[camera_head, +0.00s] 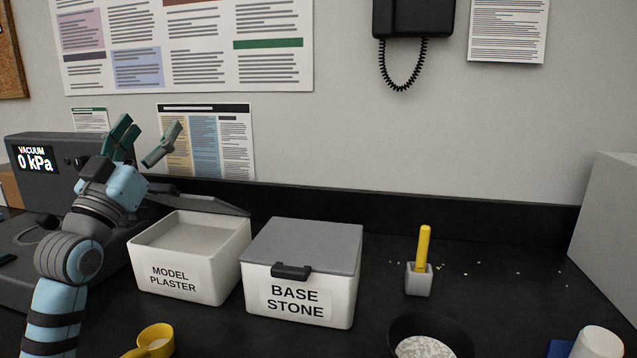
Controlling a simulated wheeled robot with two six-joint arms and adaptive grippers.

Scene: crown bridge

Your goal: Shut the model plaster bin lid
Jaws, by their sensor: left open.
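The white model plaster bin (188,275) stands on the dark bench left of centre, with its label facing me. Its top is open and pale plaster shows inside. Its grey lid (205,203) is swung back behind the bin's rear rim and shows as a thin, low strip. My left gripper (150,128) is open and empty, with its green fingers apart and pointing up. It is above and behind the bin's left rear corner, and the wrist hides part of the lid's left end. My right gripper is not in view.
The base stone bin (303,297), its grey lid shut, stands close on the right. A vacuum unit (35,165) is at the left. A yellow scoop (152,341), a dark bowl (455,337) and a small grey holder (418,282) with a yellow-handled tool are in front and right.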

